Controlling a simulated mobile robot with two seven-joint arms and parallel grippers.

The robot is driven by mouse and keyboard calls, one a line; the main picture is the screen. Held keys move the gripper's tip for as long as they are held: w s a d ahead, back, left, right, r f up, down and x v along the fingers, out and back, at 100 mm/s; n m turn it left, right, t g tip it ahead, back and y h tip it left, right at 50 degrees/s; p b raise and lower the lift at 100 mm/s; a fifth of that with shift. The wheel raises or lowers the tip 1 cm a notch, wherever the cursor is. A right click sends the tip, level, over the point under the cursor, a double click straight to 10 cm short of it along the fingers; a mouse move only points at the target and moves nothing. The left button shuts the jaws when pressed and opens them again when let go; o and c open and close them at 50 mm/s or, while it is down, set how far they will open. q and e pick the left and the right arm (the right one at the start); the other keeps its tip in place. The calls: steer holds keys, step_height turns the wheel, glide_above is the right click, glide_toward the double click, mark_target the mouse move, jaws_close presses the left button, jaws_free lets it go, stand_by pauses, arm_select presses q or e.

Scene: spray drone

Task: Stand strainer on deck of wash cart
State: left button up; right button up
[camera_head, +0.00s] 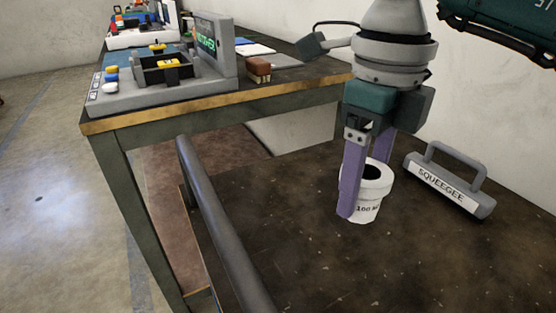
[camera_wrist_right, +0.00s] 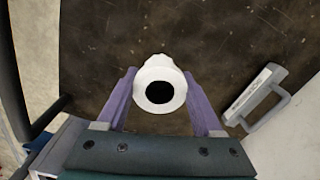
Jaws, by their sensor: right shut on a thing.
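The strainer (camera_head: 371,190) is a white, cup-shaped piece with a dark round opening and partly hidden lettering that begins "100". It is upright between the purple fingers of my right gripper (camera_head: 360,187), which is shut on it. The wrist view shows its white rim and dark opening (camera_wrist_right: 160,92) from above, with a finger on each side. The wash cart deck (camera_head: 300,255) is the dark, worn surface below. The strainer's base is at or very close to the deck; I cannot tell if it touches. My left gripper is not in view.
A grey squeegee (camera_head: 447,186) with a handle lies right of the strainer. A grey rail (camera_head: 222,222) runs along the deck's left side. A workbench (camera_head: 205,110) with devices and a brown block (camera_head: 258,69) stands behind. The deck's front is clear.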

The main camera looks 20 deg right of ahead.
mark_target(366, 171)
steer(key=shift+f+b, duration=0.5)
steer(key=shift+f, duration=2.7)
steer(key=shift+f, duration=0.1)
steer(key=o, duration=1.3)
steer(key=shift+o, duration=0.2)
steer(key=shift+r, duration=0.35)
step_height(366, 171, up, 12)
steer(key=shift+f+p, duration=0.2)
steer(key=shift+p, duration=0.85)
